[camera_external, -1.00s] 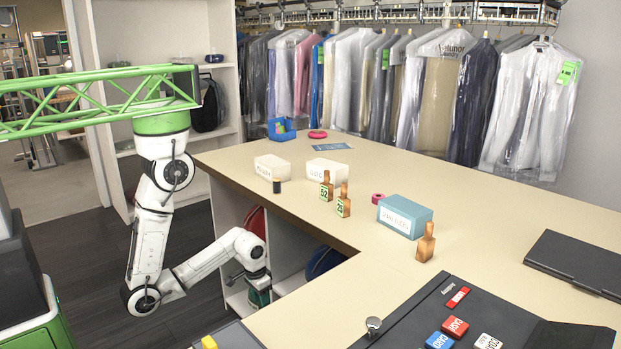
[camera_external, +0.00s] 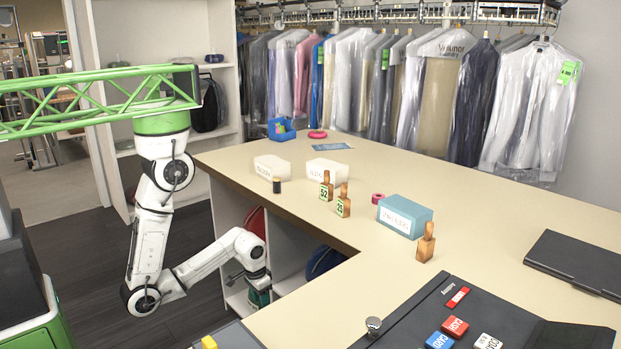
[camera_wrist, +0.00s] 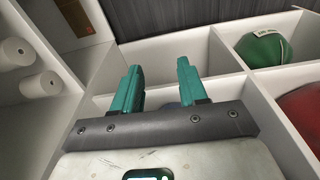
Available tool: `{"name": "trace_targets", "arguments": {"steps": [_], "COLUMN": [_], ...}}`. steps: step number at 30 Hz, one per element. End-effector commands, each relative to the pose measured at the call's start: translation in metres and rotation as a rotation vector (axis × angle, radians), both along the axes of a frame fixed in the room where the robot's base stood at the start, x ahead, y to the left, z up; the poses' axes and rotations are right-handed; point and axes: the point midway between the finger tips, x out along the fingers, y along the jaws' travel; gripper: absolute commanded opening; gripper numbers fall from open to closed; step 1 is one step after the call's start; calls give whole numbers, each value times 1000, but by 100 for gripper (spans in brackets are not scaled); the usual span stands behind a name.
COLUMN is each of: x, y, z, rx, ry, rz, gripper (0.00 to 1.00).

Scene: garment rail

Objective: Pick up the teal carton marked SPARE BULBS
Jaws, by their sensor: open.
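A teal carton (camera_external: 404,215) with a white label sits on the beige counter, right of its middle; the label's writing is too small to read for certain. My gripper (camera_external: 259,298) hangs low beside the counter's near left edge, below the counter top and well apart from the carton. In the wrist view my gripper (camera_wrist: 161,85) has two teal fingers set apart with nothing between them. The carton does not show in the wrist view.
A wooden tag block (camera_external: 426,242) stands close in front of the carton. White cartons (camera_external: 272,167) sit further left. Shelf compartments (camera_wrist: 205,65) surround my gripper.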

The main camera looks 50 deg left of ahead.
Motion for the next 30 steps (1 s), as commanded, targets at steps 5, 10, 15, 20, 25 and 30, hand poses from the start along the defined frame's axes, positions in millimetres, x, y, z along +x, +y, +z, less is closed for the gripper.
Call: {"name": "trace_targets", "arguments": {"steps": [5,10,15,20,25,30], "x": [0,0,0,0,0,30], "y": [0,0,0,0,0,34], "z": [0,0,0,0,1,32], "rx": [0,0,0,0,2,111], "ry": [0,0,0,0,-1,-53], "rz": [0,0,0,0,0,46], "gripper": [56,72,88,100,100,100]}}
